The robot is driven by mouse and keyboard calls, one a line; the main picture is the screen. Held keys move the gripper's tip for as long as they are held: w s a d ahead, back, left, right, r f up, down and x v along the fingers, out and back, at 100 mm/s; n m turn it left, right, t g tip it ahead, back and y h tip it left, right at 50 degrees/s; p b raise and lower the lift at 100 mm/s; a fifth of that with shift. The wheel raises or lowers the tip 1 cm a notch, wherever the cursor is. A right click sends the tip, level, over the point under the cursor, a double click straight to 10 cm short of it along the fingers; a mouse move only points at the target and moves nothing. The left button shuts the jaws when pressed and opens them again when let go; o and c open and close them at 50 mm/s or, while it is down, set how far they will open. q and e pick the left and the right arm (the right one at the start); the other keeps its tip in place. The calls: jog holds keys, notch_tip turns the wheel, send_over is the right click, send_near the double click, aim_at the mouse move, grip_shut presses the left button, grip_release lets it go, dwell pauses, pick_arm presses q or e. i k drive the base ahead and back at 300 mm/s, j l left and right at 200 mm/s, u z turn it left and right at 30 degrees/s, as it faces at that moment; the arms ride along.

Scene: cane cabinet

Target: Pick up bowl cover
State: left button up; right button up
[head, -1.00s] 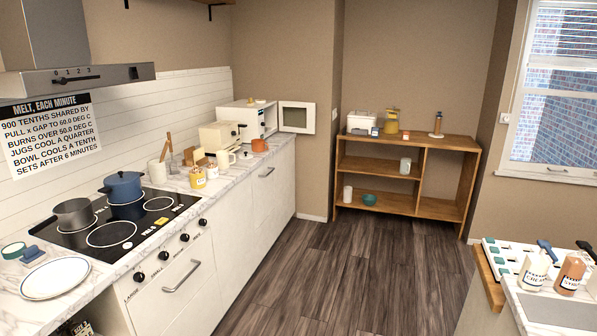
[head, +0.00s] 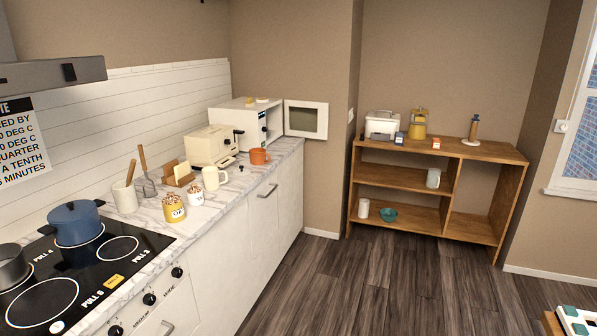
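I cannot make out a bowl cover for certain. A small teal bowl (head: 388,213) sits on the lower left shelf of the wooden shelf unit (head: 489,151), beside a white cup (head: 363,209). Two small pale yellow pieces (head: 256,100) lie on top of the white microwave (head: 235,117); they are too small to identify. An orange mug-like pot (head: 260,156) stands on the counter in front of the microwave. Neither of my grippers is in view.
The microwave door (head: 306,119) stands open. The marble counter (head: 160,217) holds a toaster (head: 207,146), jars (head: 175,208), a utensil crock (head: 125,197) and a hob with a blue pot (head: 76,222). The wooden floor (head: 380,290) before the shelf unit is clear.

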aim_at(241, 170)
jog(key=i, duration=1.75)
